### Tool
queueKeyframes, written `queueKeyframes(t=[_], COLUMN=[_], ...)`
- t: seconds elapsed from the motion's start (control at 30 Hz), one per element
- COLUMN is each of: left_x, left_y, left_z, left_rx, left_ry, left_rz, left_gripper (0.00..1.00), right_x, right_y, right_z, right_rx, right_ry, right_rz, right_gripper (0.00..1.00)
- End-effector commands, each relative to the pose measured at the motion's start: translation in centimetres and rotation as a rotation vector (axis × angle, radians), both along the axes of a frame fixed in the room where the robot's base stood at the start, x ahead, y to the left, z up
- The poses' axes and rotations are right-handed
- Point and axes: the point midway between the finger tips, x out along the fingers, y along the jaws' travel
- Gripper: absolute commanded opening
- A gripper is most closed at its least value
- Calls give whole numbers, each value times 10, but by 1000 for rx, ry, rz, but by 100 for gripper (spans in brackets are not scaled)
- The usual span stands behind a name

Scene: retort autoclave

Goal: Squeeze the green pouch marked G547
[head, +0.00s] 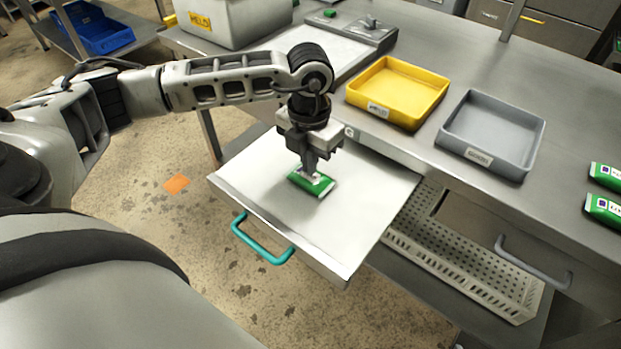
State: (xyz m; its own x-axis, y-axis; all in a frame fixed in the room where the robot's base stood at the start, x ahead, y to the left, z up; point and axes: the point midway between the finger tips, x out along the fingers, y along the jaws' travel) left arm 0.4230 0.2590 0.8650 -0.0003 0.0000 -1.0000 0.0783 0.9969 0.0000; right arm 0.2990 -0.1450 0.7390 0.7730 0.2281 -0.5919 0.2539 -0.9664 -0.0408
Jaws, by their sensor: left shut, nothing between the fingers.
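A green pouch (322,187) with white label patches lies flat on the pale top of a pulled-out drawer (250,180). Its marking is too small to read. My left gripper (311,174) points straight down over the pouch, its fingers together and their tips at the pouch's upper face. The fingers hide part of the pouch, and I cannot tell whether they press on it. My right gripper is not in view.
A yellow tray (438,108) and a grey tray (530,165) stand on the steel counter. More green pouches (604,209) lie at the right edge. A teal handle (262,252) fronts the drawer. A perforated basket (500,303) sits below. The drawer top around the pouch is clear.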

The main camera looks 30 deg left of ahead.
Motion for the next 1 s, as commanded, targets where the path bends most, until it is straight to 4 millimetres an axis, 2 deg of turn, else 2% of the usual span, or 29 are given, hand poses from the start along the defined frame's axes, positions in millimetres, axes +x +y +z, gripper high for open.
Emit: queueKeyframes(t=[0.37, 1.0], left_x=[0, -1], left_y=[0, 0], left_z=[-11, -16], left_rx=[0, 0], left_ry=[0, 3], left_rz=[0, -1], left_gripper=[0, 0], right_x=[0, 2], right_y=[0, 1], right_z=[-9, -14], right_rx=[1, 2], right_ry=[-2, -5], right_rz=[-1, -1], right_gripper=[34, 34])
